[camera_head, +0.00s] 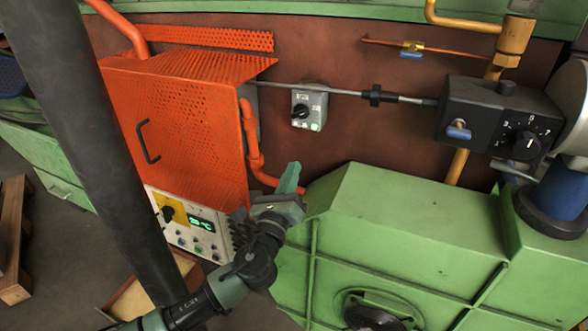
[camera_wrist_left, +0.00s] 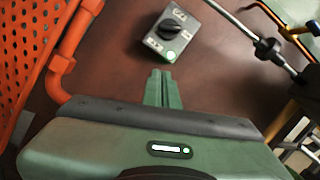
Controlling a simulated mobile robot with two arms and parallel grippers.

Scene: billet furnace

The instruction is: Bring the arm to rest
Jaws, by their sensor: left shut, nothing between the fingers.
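My left gripper (camera_head: 291,180) shows in the head view, its arm reaching up from the lower left. Its green fingers are shut together with nothing between them. It is in front of the brown furnace wall, below a grey switch box (camera_head: 310,107) and apart from it. In the left wrist view the shut fingers (camera_wrist_left: 160,84) point toward the same switch box (camera_wrist_left: 170,34), with a gap between. The box has a black rotary knob and a lit green spot. My right gripper is not in view.
An orange perforated cabinet (camera_head: 185,130) with orange pipes stands left of the gripper. A control panel (camera_head: 188,222) reading about 20 °C is below it. A green housing (camera_head: 410,225) is close on the right. A black dial box (camera_head: 495,120) is at upper right.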

